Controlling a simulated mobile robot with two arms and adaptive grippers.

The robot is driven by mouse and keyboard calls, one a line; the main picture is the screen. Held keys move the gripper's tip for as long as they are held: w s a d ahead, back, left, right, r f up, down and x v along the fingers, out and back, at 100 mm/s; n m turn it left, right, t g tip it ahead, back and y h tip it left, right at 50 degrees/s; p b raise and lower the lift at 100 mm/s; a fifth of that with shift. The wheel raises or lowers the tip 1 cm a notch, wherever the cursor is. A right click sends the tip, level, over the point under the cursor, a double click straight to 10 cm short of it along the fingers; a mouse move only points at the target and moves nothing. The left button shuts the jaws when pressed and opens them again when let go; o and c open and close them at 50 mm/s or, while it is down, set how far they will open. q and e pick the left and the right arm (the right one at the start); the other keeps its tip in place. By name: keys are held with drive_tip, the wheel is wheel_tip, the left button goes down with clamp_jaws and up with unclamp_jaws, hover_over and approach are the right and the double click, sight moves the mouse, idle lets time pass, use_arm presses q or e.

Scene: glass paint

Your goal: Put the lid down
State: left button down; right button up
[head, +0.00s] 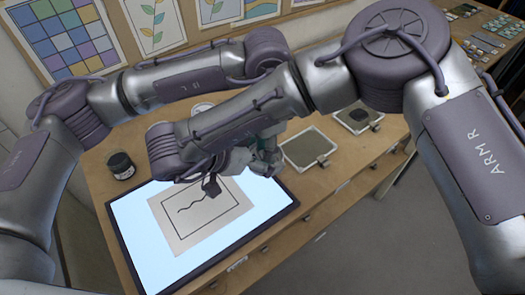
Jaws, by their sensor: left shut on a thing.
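My right arm reaches across from the right, and its wrist hangs over the back edge of the lit panel (119,213). I see no lid that I can make out. A dark jar (121,166) stands upright on the table at the left of the panel. A small teal patch shows beside the right wrist; I cannot tell what it is.
A sheet with a wavy line in a frame (225,212) lies on the lit panel. Two shallow grey trays (308,147) (357,117) stand at the right on the wooden table (365,155). A white round thing (203,107) is partly hidden behind the arms. Pictures line the back wall.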

use_arm(q)
drive_tip(key=c, duration=0.9)
unclamp_jaws()
